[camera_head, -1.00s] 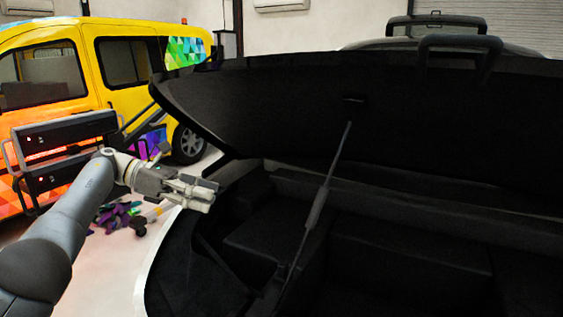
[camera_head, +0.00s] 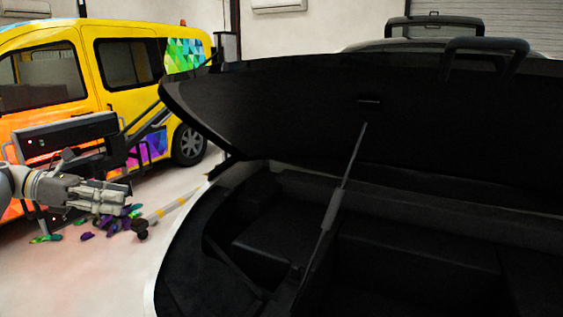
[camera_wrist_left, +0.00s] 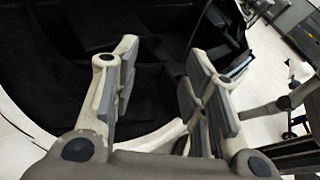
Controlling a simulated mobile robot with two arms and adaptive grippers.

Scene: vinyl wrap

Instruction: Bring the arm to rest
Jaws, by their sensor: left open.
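My left gripper (camera_head: 98,196) is at the left of the head view, in front of the yellow van and to the left of the open car trunk. In the left wrist view its two fingers (camera_wrist_left: 158,85) stand apart with nothing between them, and the black trunk shows beyond them. My left arm comes in from the left edge, mostly out of view. My right gripper is not in view.
The open car trunk (camera_head: 270,235) with its raised black lid (camera_head: 330,110) fills the right side. A yellow van (camera_head: 125,75) stands at the back left. Colourful scraps (camera_head: 105,222) lie on the pale floor (camera_head: 95,285). Free floor lies left of the trunk.

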